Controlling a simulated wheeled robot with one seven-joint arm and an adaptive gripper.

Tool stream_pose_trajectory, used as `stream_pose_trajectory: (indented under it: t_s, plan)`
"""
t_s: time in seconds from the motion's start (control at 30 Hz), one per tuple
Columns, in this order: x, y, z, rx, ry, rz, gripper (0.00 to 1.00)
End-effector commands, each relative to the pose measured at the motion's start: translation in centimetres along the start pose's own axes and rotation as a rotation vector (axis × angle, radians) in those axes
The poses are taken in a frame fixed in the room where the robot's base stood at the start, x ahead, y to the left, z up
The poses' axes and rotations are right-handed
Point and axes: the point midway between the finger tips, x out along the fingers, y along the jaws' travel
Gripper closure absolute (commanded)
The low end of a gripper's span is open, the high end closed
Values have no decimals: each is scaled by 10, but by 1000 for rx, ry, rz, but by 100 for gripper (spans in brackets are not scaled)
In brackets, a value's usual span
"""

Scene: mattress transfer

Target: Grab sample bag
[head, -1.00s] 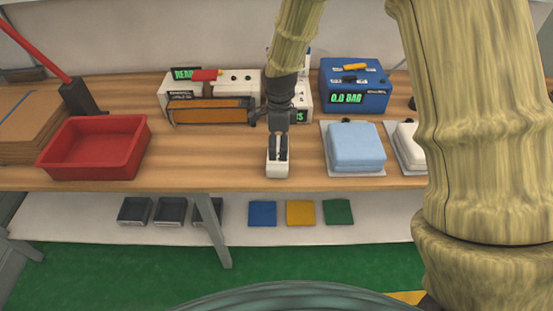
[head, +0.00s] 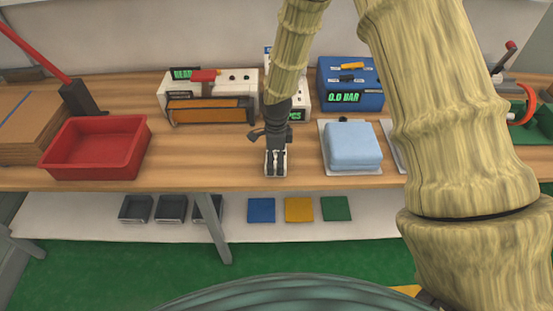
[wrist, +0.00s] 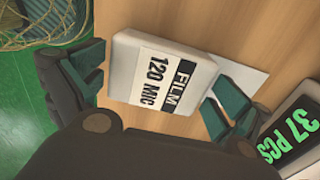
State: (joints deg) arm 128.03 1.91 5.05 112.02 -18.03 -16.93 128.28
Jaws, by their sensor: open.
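In the wrist view, a white, rounded block-like packet (wrist: 132,62) labelled "FILM 120 MIC" lies on the wooden bench between the fingers of my gripper (wrist: 155,95). No object is plainly marked as a sample bag; I cannot tell if this packet is it. My gripper is open, with one finger on either side of the packet. I cannot tell if the fingers touch it. In the head view, my gripper (head: 276,162) points down near the bench's front edge and hides most of the packet. A light blue cushion-like block (head: 352,147) rests on a pale sheet to the right.
A red tray (head: 60,172) and cardboard (head: 22,146) are on the bench (head: 210,165) at left. A white machine (head: 225,84), a "PCS" display (head: 297,115) and a blue gauge box (head: 358,97) stand behind. The display, reading "37 PCS", is close at right in the wrist view (wrist: 284,135).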

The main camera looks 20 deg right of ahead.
Motion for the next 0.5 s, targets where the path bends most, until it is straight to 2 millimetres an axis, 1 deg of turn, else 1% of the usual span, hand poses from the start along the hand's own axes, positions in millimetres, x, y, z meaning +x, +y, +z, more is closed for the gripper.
stream_pose_trajectory:
  t_s: [0.3, 0.33, 0.47, 0.5]
  plan:
    - [4, 0, 0, 0, 0, 0, 0]
    - [4, 0, 0, 0, 0, 0, 2]
    - [4, 0, 0, 0, 0, 0, 26]
    - [4, 0, 0, 0, 0, 0, 33]
